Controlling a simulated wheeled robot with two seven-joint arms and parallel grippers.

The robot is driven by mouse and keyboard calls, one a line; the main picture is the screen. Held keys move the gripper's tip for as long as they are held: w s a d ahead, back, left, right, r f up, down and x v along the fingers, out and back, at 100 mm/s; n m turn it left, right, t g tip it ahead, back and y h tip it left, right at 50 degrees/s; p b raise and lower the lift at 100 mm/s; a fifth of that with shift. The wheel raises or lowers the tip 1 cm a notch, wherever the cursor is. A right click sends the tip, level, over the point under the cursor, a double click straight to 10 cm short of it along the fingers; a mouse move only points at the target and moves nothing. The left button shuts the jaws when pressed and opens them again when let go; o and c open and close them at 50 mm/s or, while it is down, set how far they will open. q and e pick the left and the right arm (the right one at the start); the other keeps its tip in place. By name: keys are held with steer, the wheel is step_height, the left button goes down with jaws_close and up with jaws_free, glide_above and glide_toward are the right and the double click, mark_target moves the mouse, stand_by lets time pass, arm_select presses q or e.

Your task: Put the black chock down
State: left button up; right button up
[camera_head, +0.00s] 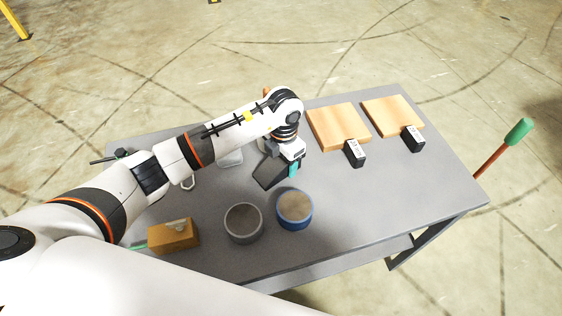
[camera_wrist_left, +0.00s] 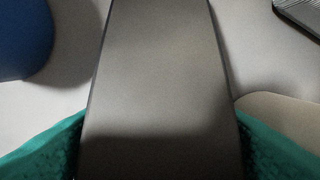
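My left gripper (camera_head: 290,168) is over the middle of the grey table, with its teal fingers on both sides of the black chock (camera_head: 268,174). The chock looks like a dark, flat-faced block and is tilted in the head view. In the left wrist view the chock (camera_wrist_left: 160,75) fills the middle, and the teal finger pads (camera_wrist_left: 160,150) press against its two sides. I cannot tell whether its lower edge touches the table. My right gripper is not in view.
A blue-sided round container (camera_head: 294,222) stands just in front of the chock, with a grey one (camera_head: 243,237) beside it. A brown box (camera_head: 173,236) is at the front left. Two wooden boards (camera_head: 335,122) with labelled black blocks (camera_head: 355,153) lie right. The table's (camera_head: 400,200) front right is clear.

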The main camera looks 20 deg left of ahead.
arm_select(q)
steer(key=c, duration=0.9)
steer(key=shift+w+r, duration=0.1)
steer(key=shift+r, duration=0.05)
steer(key=shift+c, duration=0.7)
